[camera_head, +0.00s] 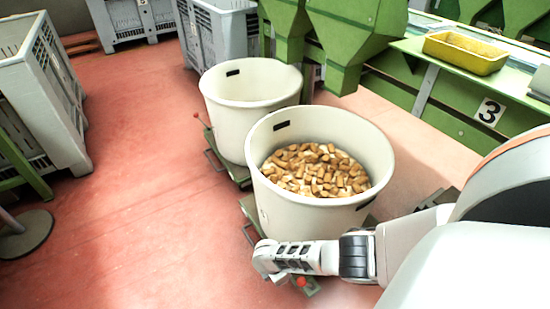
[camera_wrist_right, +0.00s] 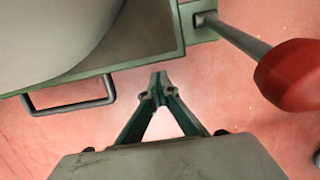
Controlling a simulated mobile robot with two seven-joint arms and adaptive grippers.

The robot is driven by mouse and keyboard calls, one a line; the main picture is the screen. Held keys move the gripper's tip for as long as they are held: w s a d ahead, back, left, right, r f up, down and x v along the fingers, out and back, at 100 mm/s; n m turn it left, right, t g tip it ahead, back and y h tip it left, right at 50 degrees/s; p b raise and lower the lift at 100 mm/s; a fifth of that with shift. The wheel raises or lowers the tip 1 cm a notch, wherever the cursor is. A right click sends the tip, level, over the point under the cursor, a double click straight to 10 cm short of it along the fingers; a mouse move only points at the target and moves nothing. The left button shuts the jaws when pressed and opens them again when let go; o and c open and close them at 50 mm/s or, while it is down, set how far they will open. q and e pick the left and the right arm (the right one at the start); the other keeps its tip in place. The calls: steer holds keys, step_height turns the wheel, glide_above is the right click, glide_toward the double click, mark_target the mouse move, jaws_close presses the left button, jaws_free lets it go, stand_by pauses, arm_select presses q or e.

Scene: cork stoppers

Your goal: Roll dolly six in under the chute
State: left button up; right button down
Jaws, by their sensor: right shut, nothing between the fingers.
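A cream tub (camera_head: 225,130) stands on a green dolly (camera_head: 237,172) at the back. A nearer cream tub (camera_head: 285,212) with corks (camera_head: 315,170) stands on another green dolly (camera_head: 250,207). I can read no six on either dolly. Two green chutes (camera_head: 345,42) hang behind the tubs. My right arm reaches past the near tub; its gripper is hidden in the head view. In the right wrist view my right gripper (camera_wrist_right: 158,86) is shut and empty, below the edge of a green dolly frame (camera_wrist_right: 150,63), between its handle (camera_wrist_right: 70,108) and a red-knobbed lever (camera_wrist_right: 290,75). My left gripper is out of view.
A grey crate (camera_head: 40,95) stands at the left, with more crates (camera_head: 222,35) at the back. Red floor (camera_head: 140,190) is open left of the tubs.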

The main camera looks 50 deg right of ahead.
steer(key=shift+s+d, duration=0.15)
steer(key=shift+d, duration=0.35)
steer(key=s+d, duration=0.1)
steer(key=d, duration=0.3)
steer(key=s+d, duration=0.1)
steer(key=d, duration=0.4)
steer(key=s+d, duration=0.1)
steer(key=d, duration=0.4)
steer(key=shift+s+f, duration=0.1)
steer(key=shift+s, duration=0.2)
steer(key=shift+s+d, duration=0.1)
steer(key=shift+d, duration=0.6)
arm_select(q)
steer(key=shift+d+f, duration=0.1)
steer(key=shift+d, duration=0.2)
arm_select(e)
steer(key=shift+d, duration=0.3)
